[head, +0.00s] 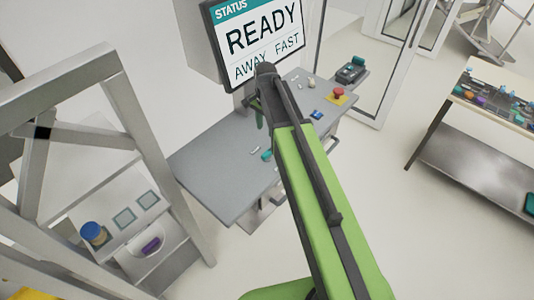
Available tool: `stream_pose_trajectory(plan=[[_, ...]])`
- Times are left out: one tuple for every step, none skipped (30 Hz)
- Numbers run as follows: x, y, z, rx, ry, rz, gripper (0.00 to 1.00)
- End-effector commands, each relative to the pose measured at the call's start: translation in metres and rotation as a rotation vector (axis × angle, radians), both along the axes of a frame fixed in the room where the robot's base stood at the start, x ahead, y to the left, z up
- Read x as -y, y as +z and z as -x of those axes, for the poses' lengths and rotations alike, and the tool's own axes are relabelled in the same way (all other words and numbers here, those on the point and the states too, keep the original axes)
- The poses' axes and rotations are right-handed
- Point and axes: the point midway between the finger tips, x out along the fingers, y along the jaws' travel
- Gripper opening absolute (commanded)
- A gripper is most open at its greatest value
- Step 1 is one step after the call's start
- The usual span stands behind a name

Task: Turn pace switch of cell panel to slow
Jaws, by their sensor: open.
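The cell panel is a grey sloped console (215,165) with small controls along its right side. A red button (338,93) on a yellow plate, a blue control (317,115) and a teal control (266,155) show on it. I cannot tell which is the pace switch. The status screen (262,36) above reads READY, AWAY and FAST. My green arm reaches up across the console and hides part of it. My gripper (258,113), small and dark, is open over the console's back part, partly hidden by my arm. Contact cannot be seen.
A grey metal frame (120,90) with a shelf stands at the left. A dark box with a teal part (351,73) is behind the console's right end. A table with small coloured items (500,100) stands at the right. Open floor lies between it and the console.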

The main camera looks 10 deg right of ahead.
Motion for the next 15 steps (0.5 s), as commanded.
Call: stream_pose_trajectory(plan=[[0.001,-0.019,0.000,0.000,-0.002,0.000,0.44],[0.002,-0.025,0.000,0.000,-0.002,0.000,0.44],[0.003,-0.034,0.000,0.000,-0.003,0.000,0.44],[0.003,-0.041,0.000,0.000,-0.004,0.000,0.44],[0.004,-0.047,0.000,0.000,-0.004,0.000,0.44],[0.004,-0.056,0.000,0.000,-0.005,0.000,0.44],[0.005,-0.062,0.000,0.000,-0.005,0.000,0.44],[0.005,-0.068,0.000,0.000,-0.006,0.000,0.44],[0.005,-0.077,0.000,0.000,-0.006,0.000,0.44],[0.006,-0.083,0.000,0.000,-0.006,0.000,0.44],[0.006,-0.089,0.000,0.000,-0.007,0.000,0.44],[0.006,-0.097,0.000,0.000,-0.007,0.000,0.44],[0.006,-0.104,0.000,0.000,-0.007,0.000,0.44],[0.007,-0.110,0.000,0.000,-0.007,0.000,0.44],[0.007,-0.118,0.000,0.000,-0.008,0.000,0.44]])
